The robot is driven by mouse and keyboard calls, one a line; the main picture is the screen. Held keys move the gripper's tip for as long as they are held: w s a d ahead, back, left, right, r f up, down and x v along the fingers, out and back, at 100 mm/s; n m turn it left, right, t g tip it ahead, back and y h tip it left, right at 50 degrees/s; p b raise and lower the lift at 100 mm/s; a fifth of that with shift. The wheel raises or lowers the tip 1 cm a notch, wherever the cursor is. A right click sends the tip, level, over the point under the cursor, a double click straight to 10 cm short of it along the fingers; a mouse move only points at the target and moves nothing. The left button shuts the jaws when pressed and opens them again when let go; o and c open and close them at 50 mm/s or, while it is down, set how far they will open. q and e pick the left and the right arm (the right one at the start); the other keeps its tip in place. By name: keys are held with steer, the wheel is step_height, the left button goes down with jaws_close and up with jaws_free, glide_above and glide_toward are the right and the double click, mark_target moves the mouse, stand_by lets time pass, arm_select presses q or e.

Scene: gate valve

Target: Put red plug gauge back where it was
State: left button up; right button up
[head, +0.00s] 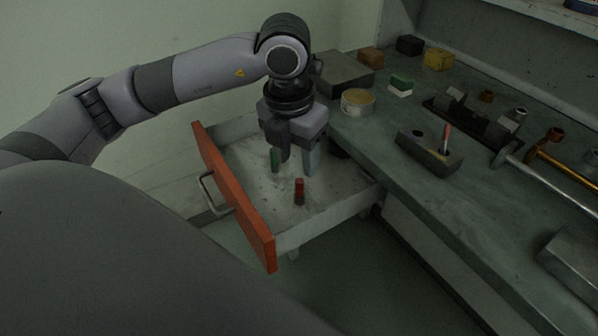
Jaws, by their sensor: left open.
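An orange-fronted drawer (236,205) stands pulled out below the workbench. A small red cylinder with a dark lower end, which looks like the red plug gauge (299,188), stands roughly upright on the drawer floor. My left gripper (295,164) points down over the drawer, open, with its fingers apart behind the red cylinder in the picture; nothing shows held between them. A green strip (275,160) shows at its left finger; I cannot tell if it is a separate thing. On the bench, a dark block (419,151) has a dark hole and a slim red-topped pin (446,134) standing in it. My right gripper is out of view.
Long-handled tools (560,188) lie at the right. The drawer floor around the red cylinder looks clear.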

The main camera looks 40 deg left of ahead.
arm_select(q)
steer(key=shift+s+r, duration=0.2)
steer(key=shift+r, duration=1.4)
